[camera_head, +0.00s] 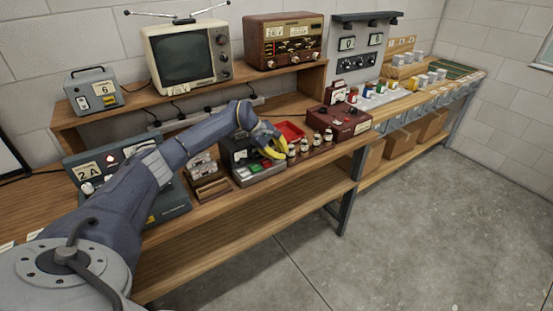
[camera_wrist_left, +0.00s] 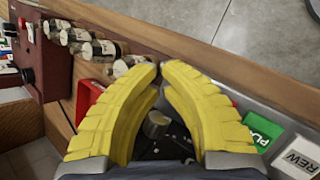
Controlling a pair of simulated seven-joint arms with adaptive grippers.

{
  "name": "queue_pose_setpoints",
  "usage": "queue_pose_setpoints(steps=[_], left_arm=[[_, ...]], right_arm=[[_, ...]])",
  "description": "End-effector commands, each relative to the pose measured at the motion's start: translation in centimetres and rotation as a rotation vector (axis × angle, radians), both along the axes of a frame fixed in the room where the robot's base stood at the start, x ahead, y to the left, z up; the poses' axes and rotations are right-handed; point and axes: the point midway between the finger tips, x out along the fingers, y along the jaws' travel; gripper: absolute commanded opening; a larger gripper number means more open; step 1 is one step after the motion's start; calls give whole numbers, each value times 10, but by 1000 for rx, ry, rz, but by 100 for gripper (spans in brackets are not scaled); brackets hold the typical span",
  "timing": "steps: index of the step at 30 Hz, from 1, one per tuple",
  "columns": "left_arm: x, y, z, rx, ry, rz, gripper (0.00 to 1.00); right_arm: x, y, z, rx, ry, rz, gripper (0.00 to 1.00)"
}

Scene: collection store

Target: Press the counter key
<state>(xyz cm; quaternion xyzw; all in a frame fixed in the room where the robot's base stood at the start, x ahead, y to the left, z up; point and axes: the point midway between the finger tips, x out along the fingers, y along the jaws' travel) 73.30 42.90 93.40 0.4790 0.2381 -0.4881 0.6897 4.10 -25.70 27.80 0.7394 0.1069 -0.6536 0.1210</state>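A dark tape machine (camera_head: 240,150) with a grey front edge stands on the bench under my left arm. In the left wrist view its green PLAY key (camera_wrist_left: 258,132) and white REW key (camera_wrist_left: 297,158) show at the right. A small round pale knob (camera_wrist_left: 157,124) on its dark top shows between my fingers; I cannot tell whether it is the counter key. My left gripper (camera_head: 277,150) has yellow fingers, also large in the left wrist view (camera_wrist_left: 160,70). The fingertips meet over the machine, with nothing held. Contact with the machine cannot be told. My right gripper is not in view.
Several small bottles (camera_head: 304,147) stand just right of the machine, near a red tray (camera_head: 291,130). A dark red box (camera_head: 341,121) stands beyond them. A grey 2A unit (camera_head: 160,205) is left. A shelf with a television (camera_head: 188,54) runs behind.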

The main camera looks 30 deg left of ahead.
Motion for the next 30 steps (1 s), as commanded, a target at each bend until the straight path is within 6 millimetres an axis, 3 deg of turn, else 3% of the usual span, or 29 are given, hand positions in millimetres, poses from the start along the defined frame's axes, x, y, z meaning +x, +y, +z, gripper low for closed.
queue_pose_setpoints(steps=[30], left_arm=[[0,0,19,0,0,0,0]], right_arm=[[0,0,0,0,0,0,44]])
